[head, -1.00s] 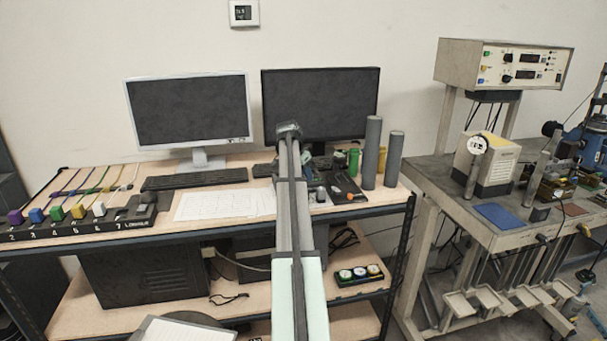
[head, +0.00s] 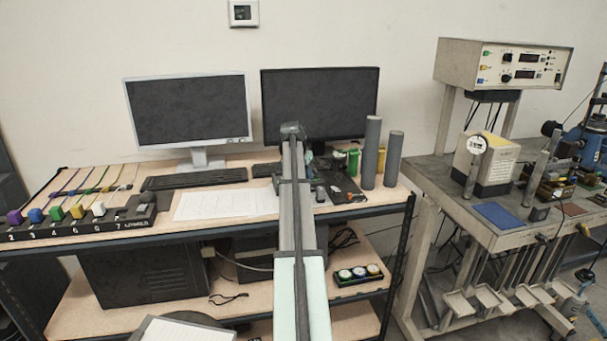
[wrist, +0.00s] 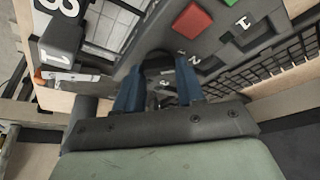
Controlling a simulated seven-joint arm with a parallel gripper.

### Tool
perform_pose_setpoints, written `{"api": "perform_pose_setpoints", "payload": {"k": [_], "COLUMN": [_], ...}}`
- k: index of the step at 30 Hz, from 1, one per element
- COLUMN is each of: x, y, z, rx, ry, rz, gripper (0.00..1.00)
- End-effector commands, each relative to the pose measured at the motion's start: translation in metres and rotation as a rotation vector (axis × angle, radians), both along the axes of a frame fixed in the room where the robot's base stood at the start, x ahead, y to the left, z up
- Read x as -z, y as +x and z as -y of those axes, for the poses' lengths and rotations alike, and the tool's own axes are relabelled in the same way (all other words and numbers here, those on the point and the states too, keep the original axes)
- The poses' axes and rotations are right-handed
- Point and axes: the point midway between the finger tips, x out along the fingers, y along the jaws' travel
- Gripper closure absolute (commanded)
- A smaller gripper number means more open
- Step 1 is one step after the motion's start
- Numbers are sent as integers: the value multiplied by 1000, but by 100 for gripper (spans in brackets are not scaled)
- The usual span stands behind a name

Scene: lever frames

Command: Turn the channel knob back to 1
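In the wrist view a dark round knob (wrist: 155,58) sits on a dark panel (wrist: 225,50), with small white numerals printed beside it. My gripper (wrist: 158,72) has its two blue fingers apart, one on each side of the knob. Whether both fingers press on the knob cannot be made out. The knob's pointer is not visible, so its setting cannot be read. In the head view the panel (head: 345,189) lies on the bench at the right, and my own arm hides much of the gripper and the knob.
A red button (wrist: 192,22) is on the panel near the knob. A grey block (wrist: 65,38) stands at the wrist view's left. Two grey cylinders (head: 372,152) stand right of the panel. Monitors (head: 320,105) stand behind, and paper sheets (head: 225,203) lie left of my arm.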

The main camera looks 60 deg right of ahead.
Motion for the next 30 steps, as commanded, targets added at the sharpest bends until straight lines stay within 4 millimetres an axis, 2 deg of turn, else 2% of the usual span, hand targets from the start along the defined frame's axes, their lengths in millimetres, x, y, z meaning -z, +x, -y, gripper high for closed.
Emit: {"api": "perform_pose_setpoints", "payload": {"k": [1,8,17,23,30], "x": [0,0,-3,-23,-68], "y": [0,0,0,0,0], "z": [0,0,-1,-10,-28], "rx": [-1,0,1,1,-1], "ry": [-1,0,-1,-1,-3], "rz": [0,0,0,0,2], "gripper": [57,36,36,36,36]}}
